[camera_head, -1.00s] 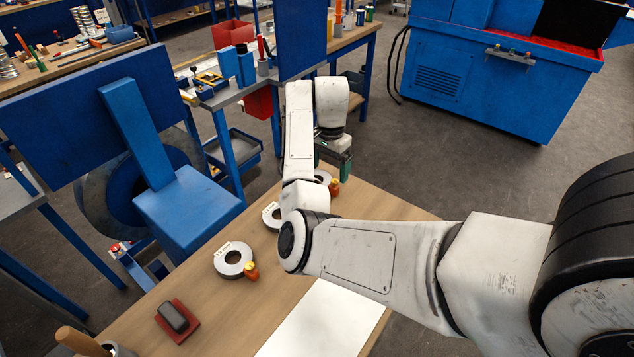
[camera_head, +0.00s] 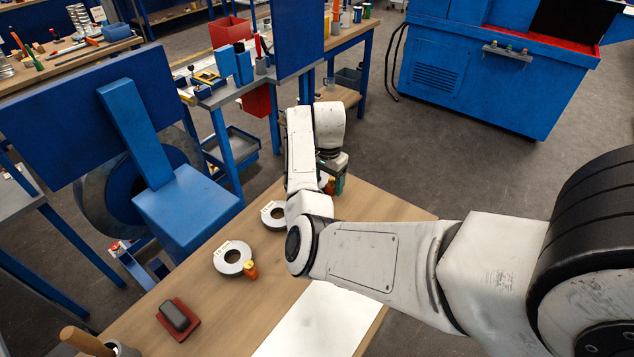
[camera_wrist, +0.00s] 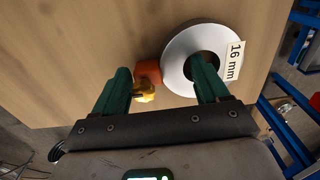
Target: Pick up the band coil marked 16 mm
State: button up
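The band coil marked 16 mm (camera_wrist: 178,66) is a pale flat ring with a dark hole, lying on the wooden bench in the wrist view. Its white tag (camera_wrist: 234,60) reads "16 mm". My gripper (camera_wrist: 160,66) is open, with green fingers above the bench. The right finger overlaps the coil's hole in the picture; I cannot tell whether it is inside it. The left finger is left of the coil. A small orange-red and yellow object (camera_wrist: 147,82) shows between the fingers, beside the coil. In the head view my arm largely hides this coil.
Two more ring coils lie on the bench in the head view, one nearer (camera_head: 219,266) and one partly behind my arm (camera_head: 267,220). A dark block on a red base (camera_head: 176,316) and a white sheet (camera_head: 318,322) are also there. The bench edge is close to my gripper.

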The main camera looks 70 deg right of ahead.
jog(key=c, duration=1)
jog(key=shift+r, duration=0.2)
jog(key=shift+c, duration=0.2)
